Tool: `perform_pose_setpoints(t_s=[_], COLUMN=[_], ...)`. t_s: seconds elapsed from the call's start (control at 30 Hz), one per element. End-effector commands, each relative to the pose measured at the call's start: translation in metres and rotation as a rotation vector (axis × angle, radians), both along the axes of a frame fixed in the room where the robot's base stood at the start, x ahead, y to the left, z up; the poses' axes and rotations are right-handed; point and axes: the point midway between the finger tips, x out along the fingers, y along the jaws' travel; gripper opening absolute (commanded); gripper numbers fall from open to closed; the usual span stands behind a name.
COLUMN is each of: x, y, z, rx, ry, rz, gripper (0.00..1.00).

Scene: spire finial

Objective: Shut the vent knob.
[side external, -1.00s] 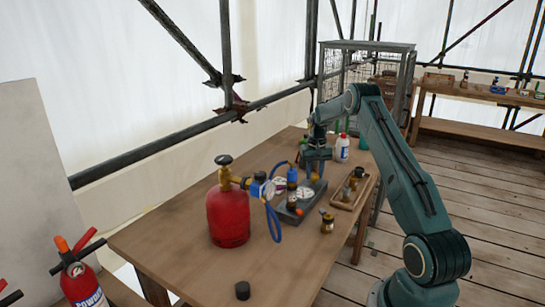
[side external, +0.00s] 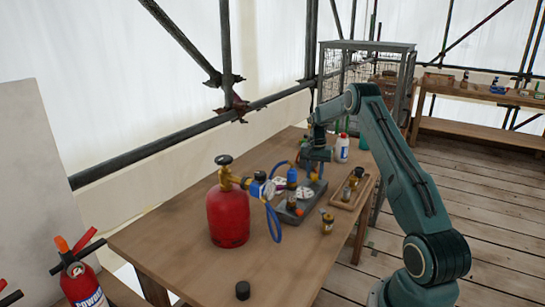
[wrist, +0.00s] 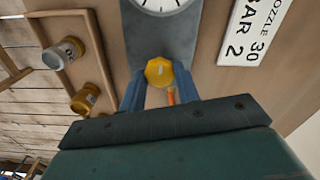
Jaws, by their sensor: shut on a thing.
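The yellow vent knob (wrist: 160,71) sits on the grey plate (wrist: 160,38) in the wrist view, with a pale mark on its face. My gripper (wrist: 160,84) has its blue fingers on both sides of the knob and is shut on it. A small orange piece (wrist: 171,97) shows between the fingers. In the side view my gripper (side external: 314,172) points down at the far end of the grey plate (side external: 293,217), and its fingers hide most of the knob. A white dial gauge (side external: 306,192) lies on the plate; its lower edge also shows in the wrist view (wrist: 162,5).
A red gas cylinder (side external: 228,218) with a black-topped valve and blue hose (side external: 274,222) stands left of the plate. A wooden tray (side external: 340,203) of fittings is at right. A loose brass fitting (side external: 327,224) and black cap (side external: 242,290) stand nearer. A white bottle (side external: 342,149) stands behind.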

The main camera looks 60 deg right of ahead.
Motion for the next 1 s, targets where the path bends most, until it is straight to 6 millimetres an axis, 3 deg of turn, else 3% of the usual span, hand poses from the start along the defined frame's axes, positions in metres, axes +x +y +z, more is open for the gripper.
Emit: perform_pose_setpoints(t_s=[0.13,0.17,0.23,0.27,0.67,1.0], x=[0.001,0.001,0.001,0.001,0.000,0.001], y=[0.000,0.000,0.000,0.000,0.000,-0.001], z=[0.001,0.001,0.001,0.001,0.003,0.036], rx=[-0.003,-0.003,-0.003,-0.002,-0.001,-0.003], ry=[-0.002,-0.002,-0.002,-0.001,-0.001,-0.003], rz=[-0.001,-0.001,-0.001,-0.001,0.000,0.000], gripper=[0.09,0.37,0.51,0.53,0.53,0.53])
